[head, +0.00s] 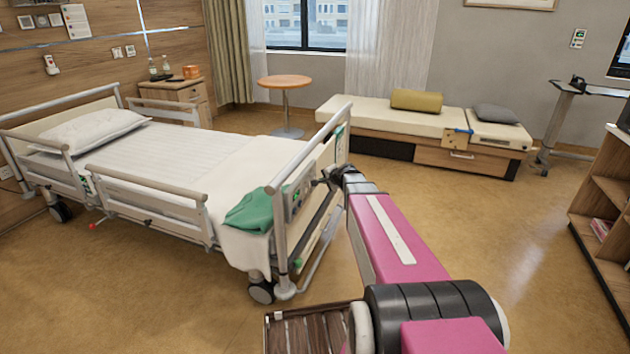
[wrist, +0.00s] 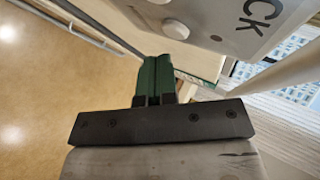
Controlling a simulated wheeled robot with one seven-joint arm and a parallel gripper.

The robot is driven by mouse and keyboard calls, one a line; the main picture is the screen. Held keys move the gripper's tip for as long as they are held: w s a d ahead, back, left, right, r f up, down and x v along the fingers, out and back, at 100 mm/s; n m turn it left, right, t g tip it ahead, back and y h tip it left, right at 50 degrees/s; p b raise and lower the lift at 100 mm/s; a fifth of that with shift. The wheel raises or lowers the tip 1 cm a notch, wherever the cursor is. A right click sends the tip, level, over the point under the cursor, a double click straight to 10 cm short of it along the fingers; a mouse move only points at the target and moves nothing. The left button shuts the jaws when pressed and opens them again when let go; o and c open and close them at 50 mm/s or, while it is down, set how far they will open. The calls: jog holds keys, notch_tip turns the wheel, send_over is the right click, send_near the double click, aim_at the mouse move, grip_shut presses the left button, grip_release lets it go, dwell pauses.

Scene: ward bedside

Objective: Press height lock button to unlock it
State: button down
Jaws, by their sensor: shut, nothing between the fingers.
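The bed's control panel (head: 299,190) is mounted on the outer side of the footboard. In the wrist view the panel (wrist: 228,22) fills the top, with the letters "CK" readable and the rest of the label cut off. A round pale button (wrist: 176,29) sits near the panel's lower left edge, with part of another above it. I cannot tell which one is the height lock button. My gripper (wrist: 155,68) has its green fingers together and empty, just below the panel edge and seemingly apart from it. In the head view my gripper (head: 326,177) is beside the panel.
A green cloth (head: 250,212) hangs over the bed's foot corner next to the panel. The raised bed rail (head: 312,142) runs along the footboard. A bench (head: 375,118) stands behind, and a shelf (head: 605,190) at the right. The floor between is clear.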

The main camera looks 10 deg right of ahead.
jog(key=shift+s+d, duration=0.4)
jog(key=shift+d, duration=0.35)
jog(key=shift+s+d, duration=0.45)
jog(key=shift+d, duration=0.25)
jog(key=shift+s+d, duration=0.4)
jog(key=shift+d, duration=0.35)
jog(key=s+d+r, duration=0.2)
jog(key=s+d, duration=0.2)
jog(key=d, duration=0.3)
jog(key=shift+a, duration=0.1)
